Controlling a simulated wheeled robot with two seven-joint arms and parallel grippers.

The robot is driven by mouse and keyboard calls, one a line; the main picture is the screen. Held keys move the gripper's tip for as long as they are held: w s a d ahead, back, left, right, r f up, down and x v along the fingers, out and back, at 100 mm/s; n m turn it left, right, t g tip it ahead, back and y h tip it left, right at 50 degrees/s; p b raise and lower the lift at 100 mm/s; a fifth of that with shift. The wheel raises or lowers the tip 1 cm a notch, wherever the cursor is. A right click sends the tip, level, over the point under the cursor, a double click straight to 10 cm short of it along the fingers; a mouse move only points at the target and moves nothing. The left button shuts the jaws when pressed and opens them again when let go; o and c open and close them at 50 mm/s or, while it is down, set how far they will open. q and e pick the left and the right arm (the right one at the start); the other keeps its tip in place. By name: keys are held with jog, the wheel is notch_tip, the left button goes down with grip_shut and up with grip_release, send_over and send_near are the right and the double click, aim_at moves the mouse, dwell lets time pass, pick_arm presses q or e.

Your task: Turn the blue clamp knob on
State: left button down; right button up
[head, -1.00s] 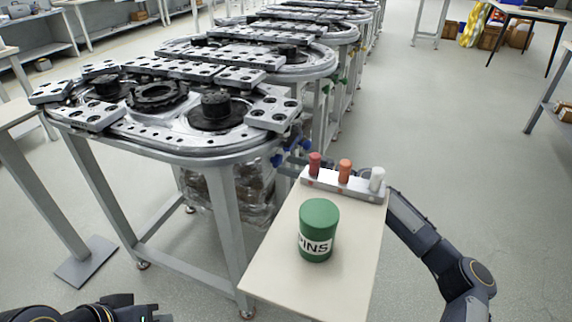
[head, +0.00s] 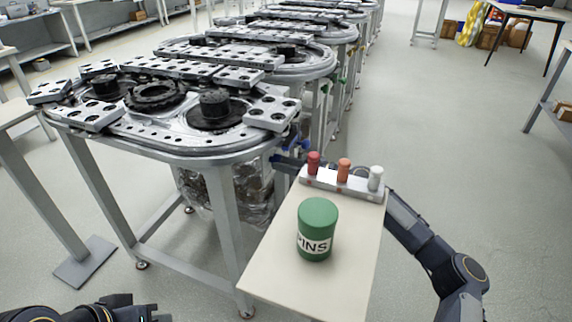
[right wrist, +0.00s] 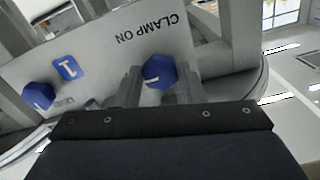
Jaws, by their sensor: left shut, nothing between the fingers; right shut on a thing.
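In the right wrist view, a blue faceted knob (right wrist: 160,70) sits on a grey panel below the words CLAMP ON, which appear upside down. It has a small white mark near its lower left edge. My right gripper (right wrist: 158,84) is shut on this knob, with one finger on each side. A second blue knob (right wrist: 38,96) is at the left beside a blue label with a 1. In the head view, the blue knobs (head: 292,146) are small at the near table's right end, and my right gripper there is mostly hidden. My left gripper (head: 150,315) is low at the left, shut and empty.
A small cream table (head: 275,275) holds a green PINS can (head: 317,230) and a grey rack (head: 345,187) with red, orange and white pegs.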

jog(key=m, duration=1.7)
jog(key=shift+s+r+m, duration=0.15)
jog(key=shift+r+m, duration=0.1)
jog(key=shift+m, duration=0.05)
dwell(0.6)
jog(key=o, duration=1)
jog(key=v, duration=0.7)
jog(key=shift+s+d+p, duration=0.15)
jog(key=shift+d+p, duration=0.15)
jog(key=shift+d, duration=0.05)
